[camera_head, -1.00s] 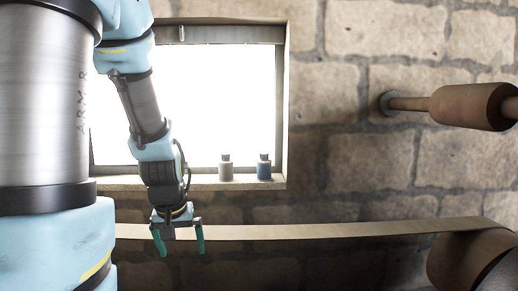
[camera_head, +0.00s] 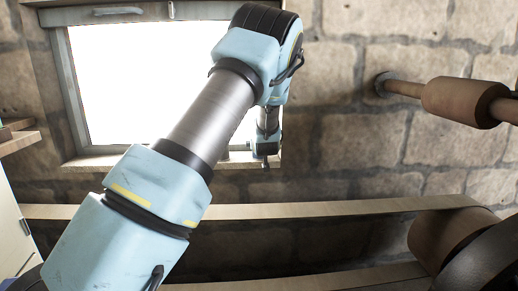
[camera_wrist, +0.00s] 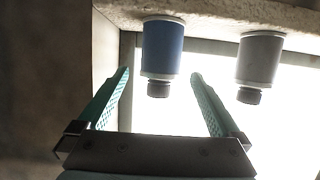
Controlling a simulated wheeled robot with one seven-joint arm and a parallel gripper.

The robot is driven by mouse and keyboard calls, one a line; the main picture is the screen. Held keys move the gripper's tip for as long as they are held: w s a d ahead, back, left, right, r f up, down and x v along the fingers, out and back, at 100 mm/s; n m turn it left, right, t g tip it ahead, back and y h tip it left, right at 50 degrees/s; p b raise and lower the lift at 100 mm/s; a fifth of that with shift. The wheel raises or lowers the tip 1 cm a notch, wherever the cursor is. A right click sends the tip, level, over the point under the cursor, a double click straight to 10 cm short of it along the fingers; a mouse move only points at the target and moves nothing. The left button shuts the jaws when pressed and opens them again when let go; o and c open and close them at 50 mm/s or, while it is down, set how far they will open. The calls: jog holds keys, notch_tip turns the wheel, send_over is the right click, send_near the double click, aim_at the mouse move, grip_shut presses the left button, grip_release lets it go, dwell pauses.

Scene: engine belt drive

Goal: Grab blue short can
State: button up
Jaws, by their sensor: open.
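The blue can (camera_wrist: 162,48), with a pale rim and a dark cap, stands on the window sill. It appears upside down in the wrist view. My gripper (camera_wrist: 160,76) is open with its two green fingers spread, one to each side of the blue can in the picture. I see no contact, and the exact depth gap is hard to tell. In the head view my arm covers the blue can, and my gripper's fingers cannot be made out there.
A grey can (camera_wrist: 259,59) stands beside the blue can on the sill (camera_wrist: 220,18), close to the right finger in the wrist view. The window frame (camera_wrist: 107,60) is close on the left. In the head view a belt (camera_head: 330,211) runs below the window to a roller (camera_head: 440,232).

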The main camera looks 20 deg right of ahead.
jog(key=shift+p+x, duration=1.25)
jog(key=shift+x, duration=3)
jog(key=shift+r, duration=0.1)
jog(key=c, duration=1.5)
